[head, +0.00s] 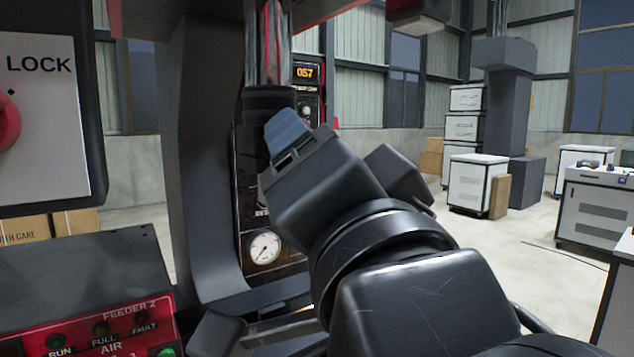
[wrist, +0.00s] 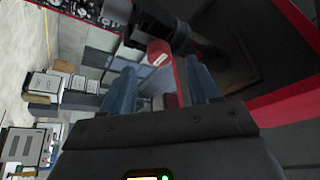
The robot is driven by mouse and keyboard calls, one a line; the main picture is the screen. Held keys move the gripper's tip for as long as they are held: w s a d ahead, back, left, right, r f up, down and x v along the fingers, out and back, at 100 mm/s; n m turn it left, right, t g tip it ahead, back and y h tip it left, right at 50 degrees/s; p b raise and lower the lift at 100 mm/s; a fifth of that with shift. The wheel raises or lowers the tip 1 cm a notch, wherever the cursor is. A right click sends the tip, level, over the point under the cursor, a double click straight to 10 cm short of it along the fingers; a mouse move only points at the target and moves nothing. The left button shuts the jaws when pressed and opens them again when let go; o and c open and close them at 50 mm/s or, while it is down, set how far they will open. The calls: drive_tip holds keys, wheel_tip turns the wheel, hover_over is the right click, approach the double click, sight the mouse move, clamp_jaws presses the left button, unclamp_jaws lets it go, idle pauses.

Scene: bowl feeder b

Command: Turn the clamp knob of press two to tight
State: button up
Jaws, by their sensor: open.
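The press (head: 205,150) stands in front of me, a dark column with a lit 057 display (head: 305,72) and a round gauge (head: 264,248). My gripper (head: 286,134) is raised in front of the press, its blue fingers partly hidden by its body. In the wrist view my gripper (wrist: 160,85) is open, with a blue finger on each side and nothing held. A red round part (wrist: 158,53) with a pale mark shows beyond and between the fingertips, apart from them. It may be the clamp knob; I cannot tell its setting.
A white panel marked LOCK (head: 45,120) with a red knob (head: 8,122) is at the left edge. Below it is the FEEDER 2 control box (head: 90,275). White cabinets (head: 478,185) stand at the right back, with open floor before them.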

drive_tip(key=shift+p+v, duration=1.3)
drive_tip(key=shift+p, duration=2.65)
drive_tip(key=shift+d+f, duration=0.1)
drive_tip(key=shift+f, duration=0.05)
drive_tip(key=s+d+f+n+g+h, duration=0.1)
drive_tip(key=s+d+f+n, duration=0.15)
drive_tip(key=d+f, duration=0.35)
drive_tip(key=s+d+f+n+g, duration=0.1)
drive_tip(key=s+d+f, duration=0.25)
drive_tip(key=f, duration=0.45)
drive_tip(key=s+d+f+n+g+h, duration=0.15)
drive_tip(key=s+d+f, duration=0.25)
drive_tip(key=f, duration=0.4)
drive_tip(key=s+d+f+g+h, duration=0.1)
drive_tip(key=s+d+f+h, duration=0.1)
drive_tip(key=s, duration=0.8)
drive_tip(key=s+d+f+n+g+h, duration=0.1)
drive_tip(key=s+d+f, duration=0.4)
drive_tip(key=s, duration=0.5)
drive_tip(key=shift+d+h+b, duration=0.25)
drive_tip(key=shift+h+b, duration=0.2)
